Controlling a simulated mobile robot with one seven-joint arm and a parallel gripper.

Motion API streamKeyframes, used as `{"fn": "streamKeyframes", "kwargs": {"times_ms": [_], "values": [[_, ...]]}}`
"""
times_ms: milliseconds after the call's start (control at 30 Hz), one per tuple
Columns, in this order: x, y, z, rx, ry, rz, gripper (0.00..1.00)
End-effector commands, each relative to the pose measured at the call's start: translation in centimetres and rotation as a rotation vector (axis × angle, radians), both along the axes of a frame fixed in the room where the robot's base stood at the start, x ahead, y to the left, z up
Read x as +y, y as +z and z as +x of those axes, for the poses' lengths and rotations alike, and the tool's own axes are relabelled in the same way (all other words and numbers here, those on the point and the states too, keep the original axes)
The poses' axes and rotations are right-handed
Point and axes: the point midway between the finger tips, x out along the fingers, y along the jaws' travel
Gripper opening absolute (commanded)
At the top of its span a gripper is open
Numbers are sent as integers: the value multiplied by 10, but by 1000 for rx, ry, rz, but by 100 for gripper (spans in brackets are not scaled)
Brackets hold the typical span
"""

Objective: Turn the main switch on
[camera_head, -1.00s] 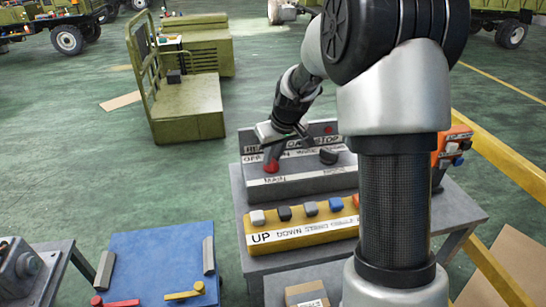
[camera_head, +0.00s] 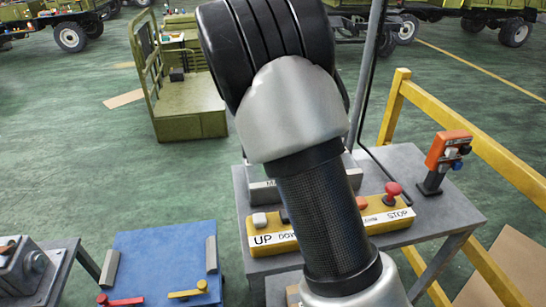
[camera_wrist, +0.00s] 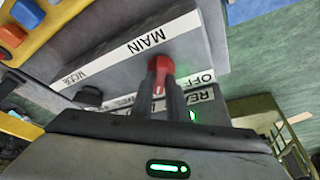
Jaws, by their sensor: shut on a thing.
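The main switch's red handle (camera_wrist: 161,63) shows in the wrist view on a grey panel (camera_wrist: 110,60), beside the white MAIN label. My gripper (camera_wrist: 163,80) is at the handle with its fingers shut on it. OFF lettering is on the panel just right of the fingers. In the head view my arm hides my gripper and the red handle; only a small part of the grey panel (camera_head: 262,191) shows. The switch's exact position cannot be read.
A yellow button box (camera_head: 272,240) with UP and STOP labels lies on the grey table (camera_head: 440,212) in front of the panel. An orange control box (camera_head: 446,152) stands at the right by a yellow railing (camera_head: 500,160). A blue board (camera_head: 160,262) is at lower left.

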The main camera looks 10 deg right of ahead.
Motion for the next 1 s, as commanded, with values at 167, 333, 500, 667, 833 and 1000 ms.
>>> {"fn": "streamKeyframes", "kwargs": {"times_ms": [167,333,500,667,833,1000], "values": [[1,1,1,0,-98,0,0],[1,0,1,1,-157,1,0],[1,0,1,1,-186,1,0],[1,0,1,0,-194,2,0],[1,0,1,0,-194,2,0],[1,-1,1,0,-194,2,26]]}}
